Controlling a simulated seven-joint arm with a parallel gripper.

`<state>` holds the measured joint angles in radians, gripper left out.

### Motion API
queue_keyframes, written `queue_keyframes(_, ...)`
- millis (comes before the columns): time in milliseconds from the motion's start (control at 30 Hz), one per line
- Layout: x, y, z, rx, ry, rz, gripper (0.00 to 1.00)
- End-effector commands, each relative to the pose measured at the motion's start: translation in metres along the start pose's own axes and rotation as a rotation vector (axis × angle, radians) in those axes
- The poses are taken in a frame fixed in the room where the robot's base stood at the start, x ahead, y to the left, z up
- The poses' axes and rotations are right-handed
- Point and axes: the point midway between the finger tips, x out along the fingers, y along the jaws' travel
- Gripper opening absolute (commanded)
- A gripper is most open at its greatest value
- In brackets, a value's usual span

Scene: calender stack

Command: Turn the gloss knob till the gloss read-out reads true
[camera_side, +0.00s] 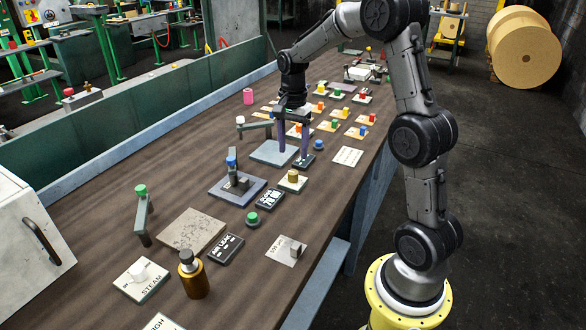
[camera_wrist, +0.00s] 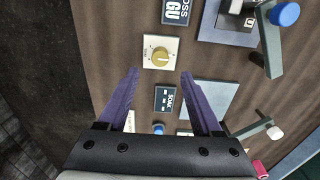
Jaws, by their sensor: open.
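A yellow knob (camera_wrist: 158,55) with a pointer ridge sits on a small cream plate (camera_wrist: 148,42); its lettering is too small to read. It also shows in the side view (camera_side: 293,175), and I take it for the gloss knob. The dark gloss read-out (camera_wrist: 176,10), marked GU, is cut off by the wrist view's top edge; it lies beside the knob in the side view (camera_side: 270,198). Its value is not legible. My gripper (camera_wrist: 160,76) is open and empty, its purple fingers (camera_side: 292,152) above the table, with the knob just beyond the fingertips in the wrist view.
A dark SOAK box (camera_wrist: 165,100) and a blue button (camera_wrist: 158,128) lie below the fingers. A blue-topped post on a slate base (camera_side: 238,190) stands near the knob. A grey-blue plate (camera_side: 274,152) lies close by. Several coloured knobs on plates stand farther back.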

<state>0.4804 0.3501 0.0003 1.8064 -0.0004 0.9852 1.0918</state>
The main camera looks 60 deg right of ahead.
Motion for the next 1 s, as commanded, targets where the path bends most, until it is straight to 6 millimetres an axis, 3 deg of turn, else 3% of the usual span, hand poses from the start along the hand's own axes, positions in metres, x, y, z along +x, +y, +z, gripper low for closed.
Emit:
queue_keyframes(200, 0.042, 0.001, 0.001, 0.0, -0.001, 0.003, 0.67)
queue_keyframes(400, 0.065, 0.0, 0.0, 0.0, 0.0, 0.001, 0.67)
queue_keyframes(800, 0.072, 0.0, 0.0, 0.0, 0.001, -0.001, 0.67)
queue_keyframes(833, 0.072, 0.0, 0.0, 0.0, 0.001, -0.001, 0.65)
queue_keyframes(1000, 0.072, 0.0, 0.0, 0.0, 0.001, -0.001, 0.34)
